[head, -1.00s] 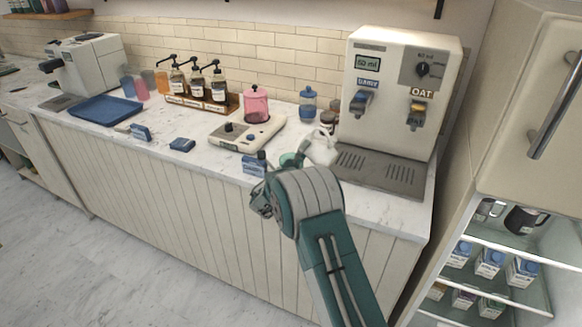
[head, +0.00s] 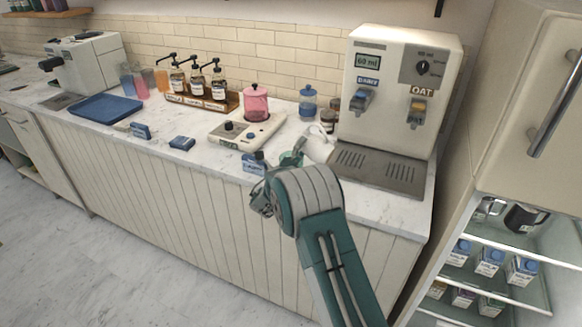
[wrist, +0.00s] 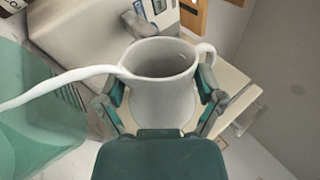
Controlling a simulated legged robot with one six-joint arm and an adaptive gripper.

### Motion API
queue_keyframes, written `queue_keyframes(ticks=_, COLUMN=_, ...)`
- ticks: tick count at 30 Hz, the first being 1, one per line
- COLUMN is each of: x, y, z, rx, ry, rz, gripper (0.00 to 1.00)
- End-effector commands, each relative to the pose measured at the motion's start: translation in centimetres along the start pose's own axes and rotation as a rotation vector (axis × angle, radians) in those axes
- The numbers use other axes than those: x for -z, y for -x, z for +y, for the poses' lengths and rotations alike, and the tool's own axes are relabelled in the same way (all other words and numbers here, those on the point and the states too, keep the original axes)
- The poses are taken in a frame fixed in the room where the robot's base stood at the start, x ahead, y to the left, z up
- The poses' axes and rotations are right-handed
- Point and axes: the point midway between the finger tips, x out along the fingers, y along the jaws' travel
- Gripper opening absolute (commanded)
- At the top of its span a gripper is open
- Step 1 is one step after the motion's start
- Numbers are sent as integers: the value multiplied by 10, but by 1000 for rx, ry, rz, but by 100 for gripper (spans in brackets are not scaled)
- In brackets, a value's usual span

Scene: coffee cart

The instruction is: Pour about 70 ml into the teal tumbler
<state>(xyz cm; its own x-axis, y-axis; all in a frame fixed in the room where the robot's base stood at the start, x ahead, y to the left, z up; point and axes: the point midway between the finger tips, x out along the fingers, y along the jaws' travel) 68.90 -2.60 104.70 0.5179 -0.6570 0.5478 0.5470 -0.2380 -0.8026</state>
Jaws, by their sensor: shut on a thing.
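My gripper (wrist: 163,108) is shut on a white pitcher (wrist: 163,88), its fingers on either side of the body. The pitcher also shows in the head view (head: 319,145), tilted to the left beside the drink machine. In the wrist view a white stream runs from its spout leftward over the teal tumbler (wrist: 30,125). The tumbler, a translucent green-teal cup, shows in the head view (head: 290,159) on the counter, partly behind my arm. The level inside the tumbler cannot be told.
The milk dispenser (head: 401,100) with its grey drip tray (head: 380,172) stands right of the pitcher. A white scale-like device (head: 247,132), a pink canister (head: 256,104) and a blue jar (head: 308,102) are behind and left. The open fridge (head: 510,235) is at the right.

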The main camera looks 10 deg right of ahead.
Motion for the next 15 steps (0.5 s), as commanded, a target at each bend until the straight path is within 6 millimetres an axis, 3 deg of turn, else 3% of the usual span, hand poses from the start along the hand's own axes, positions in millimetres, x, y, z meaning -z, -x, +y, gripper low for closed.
queue_keyframes(ticks=15, x=-5, y=0, z=-1, rx=1, ry=42, rz=-30, gripper=25)
